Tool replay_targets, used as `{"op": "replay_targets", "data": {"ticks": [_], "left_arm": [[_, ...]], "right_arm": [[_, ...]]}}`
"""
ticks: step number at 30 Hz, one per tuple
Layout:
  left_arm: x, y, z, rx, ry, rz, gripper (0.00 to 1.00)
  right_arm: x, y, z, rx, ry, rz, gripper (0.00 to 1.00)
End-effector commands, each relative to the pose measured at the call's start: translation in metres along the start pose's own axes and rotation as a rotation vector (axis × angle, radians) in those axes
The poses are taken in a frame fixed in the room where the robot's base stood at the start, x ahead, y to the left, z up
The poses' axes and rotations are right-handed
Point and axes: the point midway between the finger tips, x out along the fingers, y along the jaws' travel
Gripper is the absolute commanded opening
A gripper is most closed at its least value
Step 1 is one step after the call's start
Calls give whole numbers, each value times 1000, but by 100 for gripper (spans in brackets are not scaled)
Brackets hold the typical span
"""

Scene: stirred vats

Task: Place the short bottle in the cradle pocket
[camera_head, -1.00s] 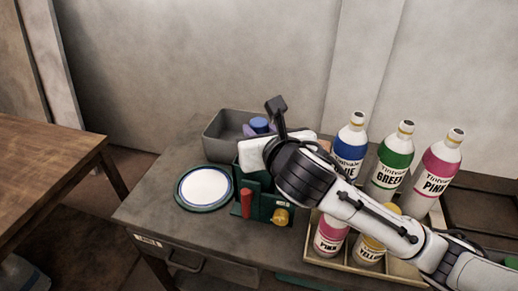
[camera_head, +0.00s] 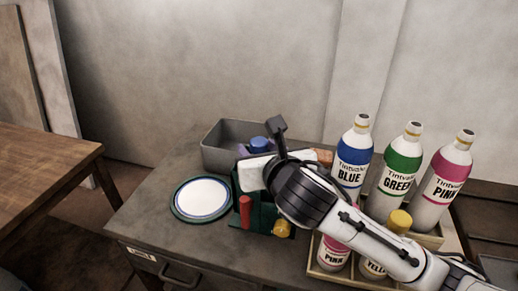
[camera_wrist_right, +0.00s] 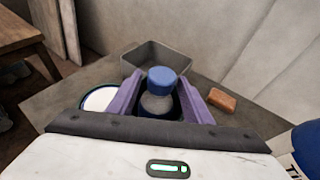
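A green holder (camera_head: 237,207), apparently the cradle, stands just in front, below my right wrist. My wrist hides most of its top, so its pocket and the bottle's base cannot be seen clearly. My left gripper is out of view.
A grey bin (camera_head: 211,153) stands behind, and a blue-rimmed white plate (camera_head: 203,197) lies left. A red item (camera_head: 245,211) and a yellow knob (camera_head: 282,228) are at the holder. An orange-brown block (camera_wrist_right: 222,99) lies right. Tall blue (camera_head: 354,154), green (camera_head: 401,167) and pink (camera_head: 443,180) bottles stand beyond my arm.

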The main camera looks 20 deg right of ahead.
Motion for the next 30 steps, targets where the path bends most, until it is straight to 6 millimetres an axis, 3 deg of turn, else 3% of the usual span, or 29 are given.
{"op": "replay_targets", "data": {"ticks": [8, 19, 22, 30], "left_arm": [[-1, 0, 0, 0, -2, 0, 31], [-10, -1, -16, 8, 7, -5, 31], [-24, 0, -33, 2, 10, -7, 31], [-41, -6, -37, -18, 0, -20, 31]], "right_arm": [[-11, 1, 4, -1, -1, 2, 45], [-96, 1, 5, -1, -1, 5, 45], [-102, -2, 9, -2, 5, -7, 45], [-116, -1, 7, -1, 2, -4, 45]]}}
